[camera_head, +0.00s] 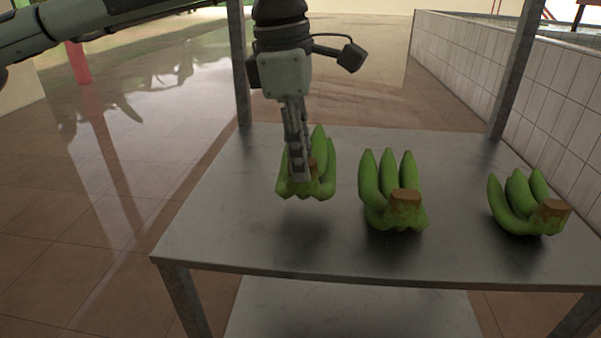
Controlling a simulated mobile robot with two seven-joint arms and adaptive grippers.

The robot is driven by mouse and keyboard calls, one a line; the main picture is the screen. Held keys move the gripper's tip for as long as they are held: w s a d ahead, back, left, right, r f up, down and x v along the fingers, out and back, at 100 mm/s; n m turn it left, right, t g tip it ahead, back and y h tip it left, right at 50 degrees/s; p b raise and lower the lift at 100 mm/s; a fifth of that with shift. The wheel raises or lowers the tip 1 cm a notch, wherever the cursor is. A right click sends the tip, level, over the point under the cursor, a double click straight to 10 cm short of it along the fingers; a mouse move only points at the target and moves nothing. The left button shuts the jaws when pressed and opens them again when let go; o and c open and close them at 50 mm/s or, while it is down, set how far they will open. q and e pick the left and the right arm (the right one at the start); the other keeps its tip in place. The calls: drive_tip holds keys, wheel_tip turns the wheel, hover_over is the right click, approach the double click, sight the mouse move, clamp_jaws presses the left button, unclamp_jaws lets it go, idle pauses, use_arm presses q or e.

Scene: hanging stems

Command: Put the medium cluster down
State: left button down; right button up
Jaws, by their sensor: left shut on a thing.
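My left gripper (299,165) comes down from above and is shut on the stem of a green banana cluster, the medium cluster (323,177), at the left of the metal table (210,215). The cluster hangs upright with its fingers pointing up and away. A dark shadow lies on the tabletop below and in front of it, and it looks slightly above the surface. The gripper fingers hide most of its stem. My right gripper is not in view.
A larger green cluster (392,200) with a brown cut stem stands just right of the held one. Another cluster (529,203) stands at the table's right. Metal posts (516,70) rise at the back corners. The table's left front is bare.

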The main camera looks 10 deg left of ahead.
use_arm(q)
drive_tip(key=shift+f, duration=1.7)
drive_tip(key=shift+f, duration=0.1)
drive_tip(key=c, duration=1.3)
unclamp_jaws()
